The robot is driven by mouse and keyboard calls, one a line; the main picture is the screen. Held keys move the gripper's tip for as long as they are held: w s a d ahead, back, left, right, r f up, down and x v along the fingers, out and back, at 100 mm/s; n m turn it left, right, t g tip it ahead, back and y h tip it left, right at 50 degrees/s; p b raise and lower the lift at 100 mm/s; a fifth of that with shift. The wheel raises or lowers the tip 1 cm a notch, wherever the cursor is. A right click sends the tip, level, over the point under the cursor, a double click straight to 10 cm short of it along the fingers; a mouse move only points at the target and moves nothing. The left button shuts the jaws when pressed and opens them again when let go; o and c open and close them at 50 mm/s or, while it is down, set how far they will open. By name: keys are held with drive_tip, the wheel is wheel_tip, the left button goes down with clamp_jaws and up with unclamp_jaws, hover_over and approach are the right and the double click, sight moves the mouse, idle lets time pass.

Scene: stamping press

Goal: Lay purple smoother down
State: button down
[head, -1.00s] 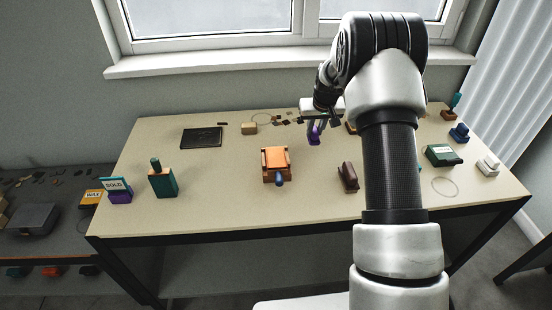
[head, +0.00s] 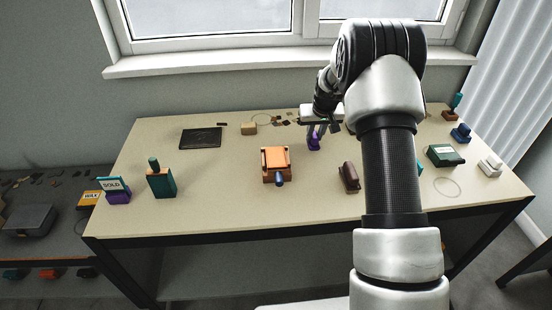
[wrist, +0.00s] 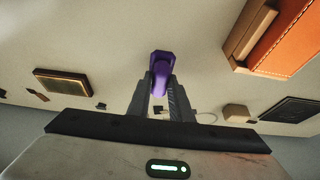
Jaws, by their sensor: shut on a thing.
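The purple smoother (head: 313,143) is at the back middle of the beige table, below my gripper (head: 314,128). In the wrist view the purple smoother (wrist: 161,72) sits between the fingertips of my gripper (wrist: 160,90), which is shut on it. It points away from the palm. I cannot tell whether its underside touches the table top.
On the table (head: 225,205), an orange and brown block press (head: 276,162) stands left of the smoother and a dark brown piece (head: 349,177) stands nearer the front. A dark plate (head: 201,138) and a tan block (head: 249,128) lie at the back left. Bare table surrounds the smoother.

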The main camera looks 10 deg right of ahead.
drive_tip(key=shift+f+b, duration=0.5)
drive_tip(key=shift+f, duration=0.35)
drive_tip(key=c, duration=1.5)
unclamp_jaws()
drive_tip(key=shift+r, duration=0.1)
drive_tip(key=p+v, duration=0.1)
drive_tip(key=v, duration=1.6)
drive_tip(key=shift+r+p, duration=0.15)
drive_tip(key=shift+p, duration=0.15)
